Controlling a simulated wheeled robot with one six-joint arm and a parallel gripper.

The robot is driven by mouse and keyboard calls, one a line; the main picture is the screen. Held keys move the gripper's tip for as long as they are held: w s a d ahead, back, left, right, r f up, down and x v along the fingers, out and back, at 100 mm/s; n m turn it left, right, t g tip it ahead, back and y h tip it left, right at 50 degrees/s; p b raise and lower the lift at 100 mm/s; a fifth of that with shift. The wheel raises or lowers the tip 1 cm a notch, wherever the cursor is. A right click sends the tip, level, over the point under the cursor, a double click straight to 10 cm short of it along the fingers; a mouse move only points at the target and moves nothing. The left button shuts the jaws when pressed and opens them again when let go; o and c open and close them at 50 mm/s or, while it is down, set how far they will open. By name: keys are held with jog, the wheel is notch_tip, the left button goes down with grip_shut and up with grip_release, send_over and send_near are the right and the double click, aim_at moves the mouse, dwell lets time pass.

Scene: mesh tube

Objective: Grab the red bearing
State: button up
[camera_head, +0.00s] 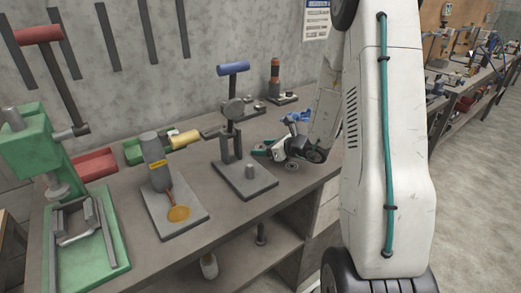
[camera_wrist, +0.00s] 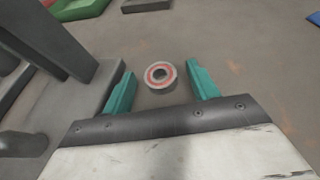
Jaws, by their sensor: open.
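The red bearing (camera_wrist: 161,75) is a small ring with a red face and a grey rim, lying flat on the table. In the wrist view it sits just beyond and between the two teal fingertips of my gripper (camera_wrist: 161,84), touching neither. My gripper is open and empty. In the head view my gripper (camera_head: 267,151) is low over the workbench, right of the press with the blue handle. A small grey ring (camera_head: 291,166) lies on the bench by my gripper there; I cannot tell if it is the same bearing.
The blue-handled press (camera_head: 247,180) stands close on the left of my gripper. A tool with a yellow handle (camera_head: 176,200) and a green press (camera_head: 90,240) stand further left. Bare bench (camera_wrist: 235,50) lies around the bearing.

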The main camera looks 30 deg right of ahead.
jog(key=shift+c, duration=0.3)
jog(key=c, duration=1)
jog(key=shift+r, duration=0.15)
